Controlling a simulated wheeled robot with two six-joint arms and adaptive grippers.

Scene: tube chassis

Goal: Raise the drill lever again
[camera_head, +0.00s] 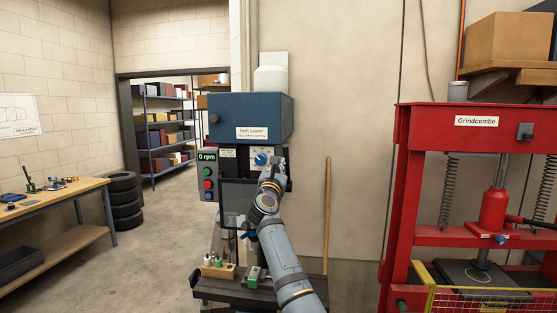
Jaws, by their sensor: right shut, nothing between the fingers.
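The drill press has a blue belt cover (251,117) on top and stands in the middle of the head view. Its front carries a blue and white dial (262,158). My right gripper (277,165) is shut and empty, just right of the dial. I cannot tell whether it touches the machine. I cannot make out the drill lever; my right arm and gripper cover part of the drill head's right side. My left gripper is out of view.
A control box (208,178) with buttons reads 0 rpm. Small items stand on the drill's dark table (215,290). A red press (405,150) stands at the right and a wooden bench (60,193) at the left. Open floor lies between bench and drill.

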